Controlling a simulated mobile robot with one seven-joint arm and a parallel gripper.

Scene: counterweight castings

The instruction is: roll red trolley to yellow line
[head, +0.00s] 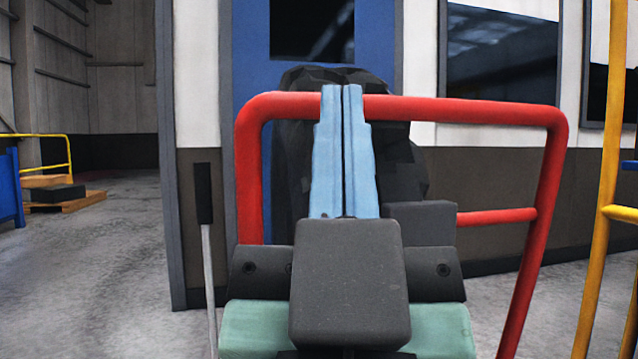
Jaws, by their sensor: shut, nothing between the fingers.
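The red trolley (480,110) shows as a tubular red handle frame with a top bar, two side posts and a lower crossbar at the right. Its deck and wheels are out of view. My gripper (342,92) points away from me, its two pale blue fingers shut together and empty. The fingertips overlap the top bar left of its middle and hide a short piece of it. I cannot tell whether they touch it. A dark, faceted lump (292,180) stands behind the handle, partly hidden by my gripper. No yellow floor line is visible.
A blue door (252,50) and a white-and-brown wall (500,180) with dark windows stand behind the trolley. A yellow railing (604,180) rises close at the right. A black-topped rod (204,195) stands at left. Grey floor (100,270) is open at left; a pallet (64,201) lies farther back.

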